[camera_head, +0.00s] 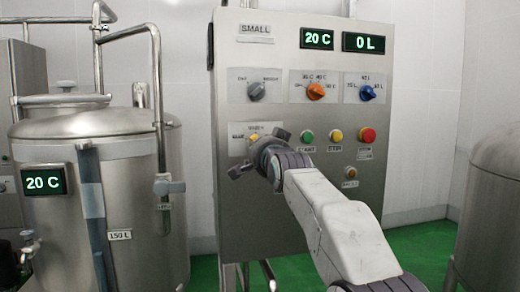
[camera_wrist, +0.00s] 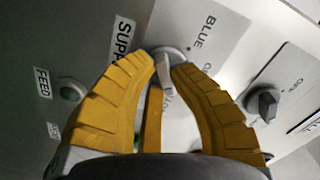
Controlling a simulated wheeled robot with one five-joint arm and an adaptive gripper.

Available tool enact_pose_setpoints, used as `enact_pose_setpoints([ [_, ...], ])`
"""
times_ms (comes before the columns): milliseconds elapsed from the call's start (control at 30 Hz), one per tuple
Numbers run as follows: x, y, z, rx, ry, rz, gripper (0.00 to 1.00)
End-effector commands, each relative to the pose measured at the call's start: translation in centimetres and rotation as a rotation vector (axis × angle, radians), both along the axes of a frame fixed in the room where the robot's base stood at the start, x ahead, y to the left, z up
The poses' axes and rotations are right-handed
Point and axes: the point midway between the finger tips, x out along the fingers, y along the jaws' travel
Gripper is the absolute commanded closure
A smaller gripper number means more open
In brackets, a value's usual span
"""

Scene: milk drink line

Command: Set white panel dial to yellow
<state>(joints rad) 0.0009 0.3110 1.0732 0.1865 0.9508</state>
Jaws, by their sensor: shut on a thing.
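The white dial (camera_wrist: 167,72) shows between my fingertips in the wrist view, with its round base against the panel. My gripper (camera_wrist: 163,64) has its two yellow fingers on either side of the dial and is shut on it. A label reading BLUE stands beside the dial; the other colour labels are partly hidden, and I cannot tell which one the dial points at. In the head view, my gripper (camera_head: 258,147) is at the left of the steel control panel (camera_head: 235,215), below the grey dial, and hides the white dial there.
Above are a grey dial (camera_head: 256,90), an orange dial (camera_head: 316,91) and a blue dial (camera_head: 367,93). Green (camera_head: 307,137), yellow (camera_head: 336,136) and red (camera_head: 368,135) buttons sit right of my gripper. A steel tank (camera_head: 130,200) stands at left.

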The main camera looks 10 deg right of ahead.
Motion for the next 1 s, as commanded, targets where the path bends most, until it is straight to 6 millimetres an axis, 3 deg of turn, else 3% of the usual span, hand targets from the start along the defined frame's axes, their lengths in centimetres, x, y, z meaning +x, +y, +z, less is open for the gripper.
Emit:
enact_pose_setpoints([
  [300, 0.07, 0.14, -0.21, 0.097, 0.005, 0.002, 1.00],
  [800, 0.06, 0.13, -0.16, 0.113, 0.004, 0.002, 1.00],
  [833, 0.06, 0.13, -0.16, 0.113, 0.004, 0.002, 0.80],
  [1000, 0.04, 0.11, -0.12, 0.112, 0.002, 0.002, 0.65],
])
